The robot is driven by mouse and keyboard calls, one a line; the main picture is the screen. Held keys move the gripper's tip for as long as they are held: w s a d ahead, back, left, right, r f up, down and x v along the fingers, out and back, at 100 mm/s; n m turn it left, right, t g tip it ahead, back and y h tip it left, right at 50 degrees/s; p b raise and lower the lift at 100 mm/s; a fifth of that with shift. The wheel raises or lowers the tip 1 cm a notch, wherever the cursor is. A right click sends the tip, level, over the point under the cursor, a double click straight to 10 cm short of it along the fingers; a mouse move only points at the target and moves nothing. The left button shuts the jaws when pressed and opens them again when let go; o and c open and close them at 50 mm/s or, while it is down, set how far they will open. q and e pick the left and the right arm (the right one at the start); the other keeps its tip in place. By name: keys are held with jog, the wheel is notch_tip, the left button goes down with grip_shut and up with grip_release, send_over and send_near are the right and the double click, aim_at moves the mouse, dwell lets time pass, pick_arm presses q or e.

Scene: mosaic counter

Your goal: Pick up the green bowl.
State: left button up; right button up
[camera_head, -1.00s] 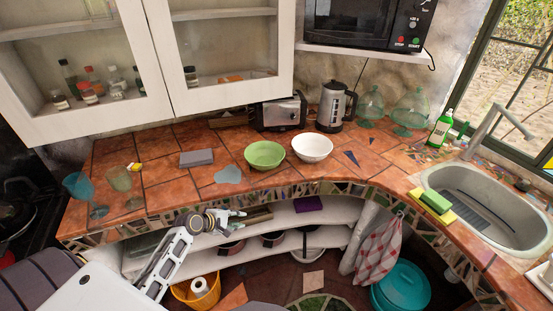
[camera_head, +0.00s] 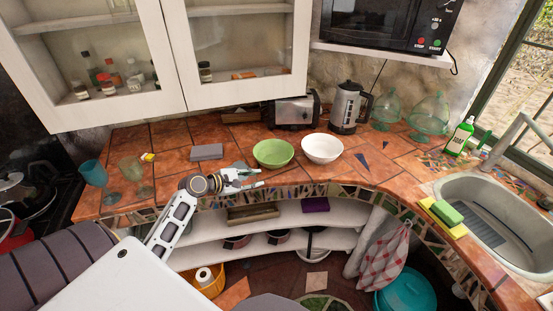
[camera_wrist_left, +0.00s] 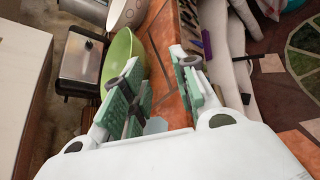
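The green bowl (camera_head: 273,153) stands upright on the tiled counter, just left of a white bowl (camera_head: 322,149). There the green bowl (camera_wrist_left: 119,58) shows ahead, partly hidden behind the left-hand finger. My right gripper is not in view.
A toaster (camera_head: 294,110) and a kettle (camera_head: 346,108) stand behind the bowls. A grey block (camera_head: 206,152) lies to the left, with two glasses (camera_head: 93,173) (camera_head: 132,169) farther left. A sink (camera_head: 490,215) is at the right.

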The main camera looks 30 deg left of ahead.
pick_arm(q)
notch_tip(320, 180, up, 5)
jog(key=w+n+t, duration=0.1)
jog(key=n, duration=0.1)
jog(key=shift+a+p+x, duration=0.1)
jog(key=shift+p+x, duration=0.1)
jog(key=shift+x, duration=1.9)
jog(key=shift+a+p+x, duration=0.15)
jog(key=shift+x, duration=1.95)
jog(key=shift+w+f, duration=0.15)
jog(key=shift+f, duration=0.05)
jog(key=shift+x, duration=2.65)
jog(key=shift+d, duration=0.15)
grip_shut()
